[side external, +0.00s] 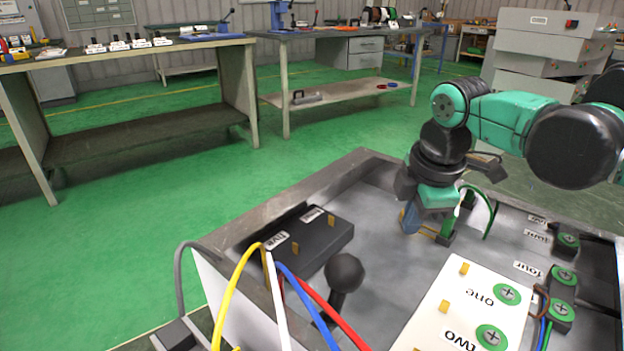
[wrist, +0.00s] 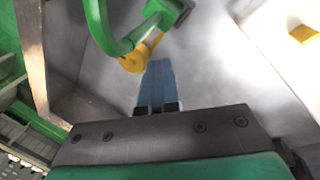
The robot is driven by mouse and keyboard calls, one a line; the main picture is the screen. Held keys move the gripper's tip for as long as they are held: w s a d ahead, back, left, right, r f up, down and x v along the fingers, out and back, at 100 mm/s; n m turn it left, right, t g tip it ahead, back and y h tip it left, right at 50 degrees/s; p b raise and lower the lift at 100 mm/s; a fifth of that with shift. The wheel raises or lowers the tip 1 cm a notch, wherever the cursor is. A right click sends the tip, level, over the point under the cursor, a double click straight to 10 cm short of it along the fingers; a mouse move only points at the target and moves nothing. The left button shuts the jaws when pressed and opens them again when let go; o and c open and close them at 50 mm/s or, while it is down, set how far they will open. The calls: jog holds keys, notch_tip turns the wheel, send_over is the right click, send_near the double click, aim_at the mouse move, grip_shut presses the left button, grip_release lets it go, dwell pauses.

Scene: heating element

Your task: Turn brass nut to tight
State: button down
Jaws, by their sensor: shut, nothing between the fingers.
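My gripper (side external: 410,229) points down into the grey metal box, with its blue fingers low beside a small terminal post. In the wrist view the fingers (wrist: 158,68) are closed together with nothing between them. A rounded yellow-brass part (wrist: 137,60) lies just left of the fingertips, at the end of a thick green loop (wrist: 112,40). It looks like the brass nut or a fitting by it; I cannot tell which. Whether the fingertips touch it is unclear. In the side view the gripper partly hides this spot.
The grey box (side external: 283,203) has raised walls. Colored wires rise at the front left.

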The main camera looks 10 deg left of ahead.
jog(key=shift+s, duration=0.35)
jog(key=shift+r, duration=3.05)
jog(key=shift+w+d+f, duration=0.1)
jog(key=shift+d+f, duration=0.25)
jog(key=shift+f, duration=0.65)
jog(key=shift+w+d+f, duration=0.15)
jog(key=shift+d+f, duration=0.15)
jog(key=shift+f, duration=0.75)
jog(key=shift+w+d+f, duration=0.1)
jog(key=shift+d+f, duration=0.25)
jog(key=shift+f, duration=0.65)
jog(key=shift+w+a, duration=0.15)
jog(key=shift+w, duration=0.05)
